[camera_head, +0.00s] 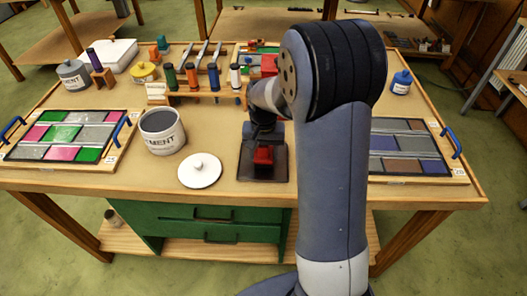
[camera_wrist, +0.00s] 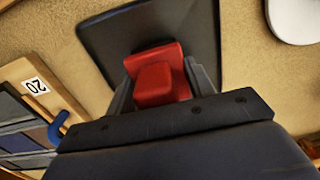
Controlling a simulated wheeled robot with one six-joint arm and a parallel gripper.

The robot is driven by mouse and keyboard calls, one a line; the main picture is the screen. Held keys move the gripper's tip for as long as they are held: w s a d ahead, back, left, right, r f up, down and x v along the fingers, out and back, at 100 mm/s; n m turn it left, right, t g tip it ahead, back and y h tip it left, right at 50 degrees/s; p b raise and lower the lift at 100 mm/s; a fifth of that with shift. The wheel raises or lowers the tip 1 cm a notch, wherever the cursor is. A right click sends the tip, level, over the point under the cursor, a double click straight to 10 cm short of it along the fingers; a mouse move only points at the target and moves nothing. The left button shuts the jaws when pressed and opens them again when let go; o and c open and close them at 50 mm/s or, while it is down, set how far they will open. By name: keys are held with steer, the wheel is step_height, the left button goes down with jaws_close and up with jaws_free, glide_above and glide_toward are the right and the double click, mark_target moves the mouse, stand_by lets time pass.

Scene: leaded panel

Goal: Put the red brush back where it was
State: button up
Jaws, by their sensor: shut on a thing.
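The red brush (camera_wrist: 155,82) is between the two fingers of my gripper (camera_wrist: 161,90) in the wrist view. My gripper is shut on it. In the head view the red brush (camera_head: 263,155) shows as a small red block below my gripper (camera_head: 265,140), over a dark rectangular mat (camera_head: 247,173). The dark mat also shows behind the brush in the wrist view (camera_wrist: 105,40). I cannot tell whether the brush touches the mat. The brush's lower part is hidden.
An open cement tin (camera_head: 162,132) and a round white lid (camera_head: 200,171) are left of the mat. A leaded panel (camera_head: 68,134) lies at left, another (camera_head: 405,152) at right. A rack of bottles (camera_head: 195,92) stands behind. Bare table lies between the lid and mat.

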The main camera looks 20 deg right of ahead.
steer(key=shift+f, duration=0.2)
steer(key=o, duration=0.9)
steer(key=shift+r, duration=0.1)
step_height(320, 180, up, 12)
steer(key=shift+r, duration=0.15)
